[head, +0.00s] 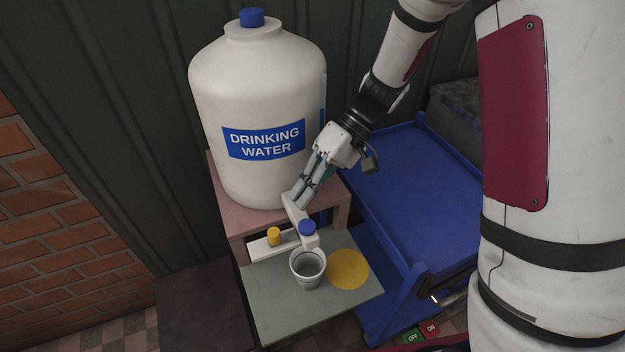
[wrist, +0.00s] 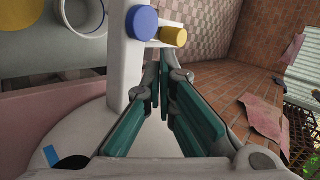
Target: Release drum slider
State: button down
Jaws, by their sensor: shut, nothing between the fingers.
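A large white drum (head: 250,80) labelled "DRINKING WATER" stands upright on a pink stand. A white tap arm (head: 296,212) reaches forward from its base and carries a blue knob (head: 307,227). A white bar with a yellow knob (head: 273,236) lies behind and left of it. I cannot tell which part is the slider. My gripper (head: 296,194) is shut and empty at the drum's lower right, close by the tap arm. In the wrist view my fingertips (wrist: 164,72) are just right of the white tap arm (wrist: 134,65); contact cannot be told. The blue knob (wrist: 142,22) and yellow knob (wrist: 173,37) are beyond.
A pale cup (head: 307,268) stands below the tap on a grey shelf (head: 270,301). A flat yellow disc (head: 348,269) lies beside it. The pink stand (head: 229,211) is close under my gripper. A blue cart (head: 410,185) stands right; its top is largely clear.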

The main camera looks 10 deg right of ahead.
aim_at(289, 214)
jog(key=shift+x, duration=2.55)
jog(key=shift+s+a, duration=0.25)
jog(key=shift+a, duration=0.65)
jog(key=shift+s+a, duration=0.25)
jog(key=shift+a, duration=0.6)
